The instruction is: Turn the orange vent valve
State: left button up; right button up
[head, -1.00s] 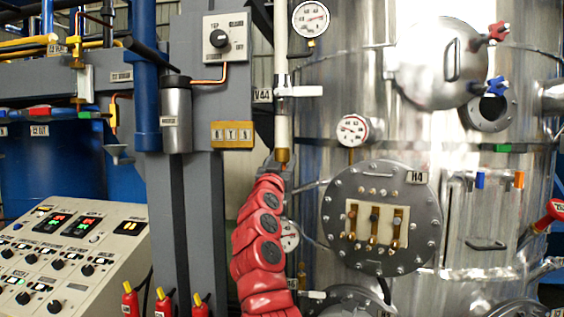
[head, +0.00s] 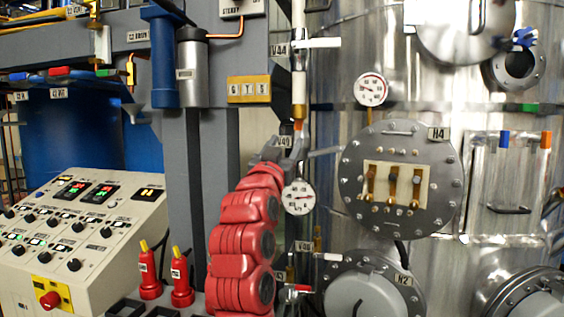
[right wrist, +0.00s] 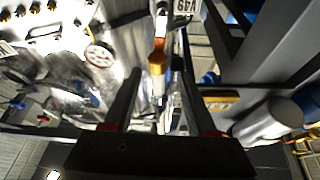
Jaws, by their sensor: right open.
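My right gripper (head: 287,143), on the red arm, is open at the lower end of the white vertical pipe. The head view does not make clear whether this fitting is the orange vent valve. My left gripper is not in view.
A round gauge (head: 298,197) hangs just below the gripper. The H4 flange (head: 360,205) on the steel vessel is to the right. A grey post (head: 206,190) and the control panel (head: 110,219) stand left. A small orange handle (head: 546,139) is at far right.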

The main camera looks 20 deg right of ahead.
jog(key=v, duration=0.2)
jog(key=shift+s+a, duration=0.15)
jog(key=shift+s, duration=0.2)
jog(key=shift+f, duration=0.1)
